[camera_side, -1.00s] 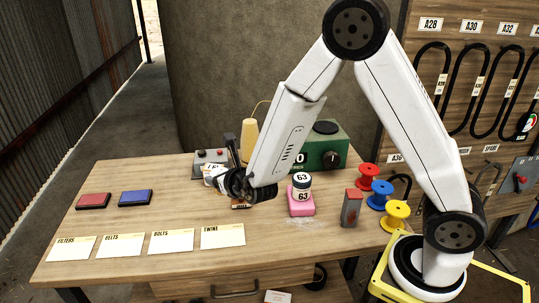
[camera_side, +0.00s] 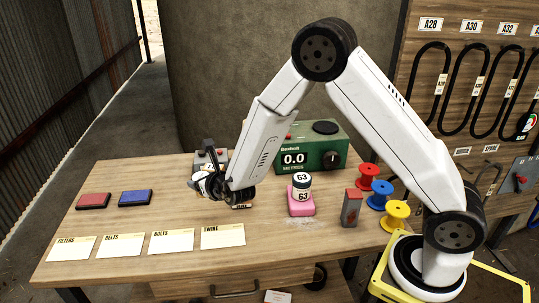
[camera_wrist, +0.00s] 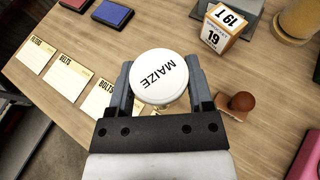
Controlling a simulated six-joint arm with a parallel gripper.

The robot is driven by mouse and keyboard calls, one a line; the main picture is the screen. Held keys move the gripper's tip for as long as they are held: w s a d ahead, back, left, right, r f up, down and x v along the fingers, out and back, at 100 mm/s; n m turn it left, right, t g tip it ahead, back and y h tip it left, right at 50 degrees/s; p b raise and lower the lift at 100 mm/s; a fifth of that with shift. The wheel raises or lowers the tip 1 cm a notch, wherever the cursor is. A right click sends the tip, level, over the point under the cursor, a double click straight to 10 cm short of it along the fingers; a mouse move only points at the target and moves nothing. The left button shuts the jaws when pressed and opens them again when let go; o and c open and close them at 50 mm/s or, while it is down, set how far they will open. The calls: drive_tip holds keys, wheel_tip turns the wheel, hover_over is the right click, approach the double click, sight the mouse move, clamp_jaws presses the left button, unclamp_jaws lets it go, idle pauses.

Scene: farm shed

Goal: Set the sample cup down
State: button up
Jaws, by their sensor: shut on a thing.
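The sample cup (camera_wrist: 165,78) has a round white lid reading MAIZE and shows in the wrist view between the two grey fingers of my gripper (camera_wrist: 157,88). The gripper is shut on it, and the lid faces the camera. In the side view my gripper (camera_side: 208,180) is low over the back left-middle of the table (camera_side: 120,170). The cup is mostly hidden there by the gripper and wrist. I cannot tell whether its base touches the table.
A date block (camera_wrist: 229,25) and a wooden-handled stamp (camera_wrist: 240,101) are close by.

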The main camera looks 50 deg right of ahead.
drive_tip(key=w+f, duration=0.4)
drive_tip(key=w, duration=0.1)
drive_tip(key=w+f, duration=0.2)
drive_tip(key=shift+w+a+f, duration=0.25)
drive_tip(key=shift+w+f, duration=0.05)
drive_tip(key=shift+f, duration=0.1)
drive_tip(key=shift+w+f, duration=0.25)
drive_tip(key=shift+f, duration=1.6)
drive_tip(key=o, duration=1.3)
drive_tip(key=shift+f, duration=0.1)
